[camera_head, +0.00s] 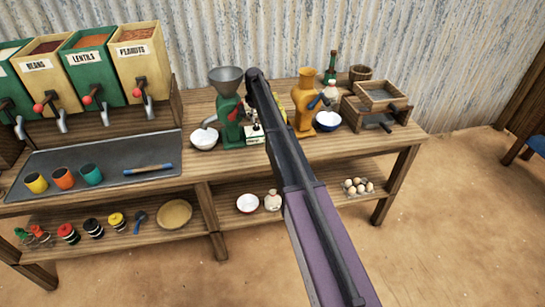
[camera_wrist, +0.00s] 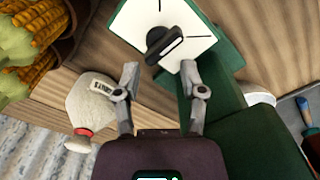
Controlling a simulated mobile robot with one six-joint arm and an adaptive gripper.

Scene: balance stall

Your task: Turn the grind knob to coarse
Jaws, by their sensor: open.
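The green grinder (camera_head: 229,123) with a grey hopper stands on the tabletop in the head view, left of my arm. Its white dial plate (camera_head: 254,138) shows low on its right side, partly covered by my arm. In the wrist view the black grind knob (camera_wrist: 165,44) sits on the white dial plate (camera_wrist: 133,24), which bears dark marks; I cannot read any label. My gripper (camera_wrist: 159,75) is open and empty, its two fingers apart. The knob lies just beyond the fingertips, roughly between them, not visibly touched.
A white bowl (camera_head: 204,138) stands left of the grinder. A yellow grinder (camera_head: 305,98) with a blue-rimmed bowl (camera_head: 327,121) is right of my arm. In the wrist view, a labelled pale bottle (camera_wrist: 91,101) and corn cobs (camera_wrist: 28,45) are at left.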

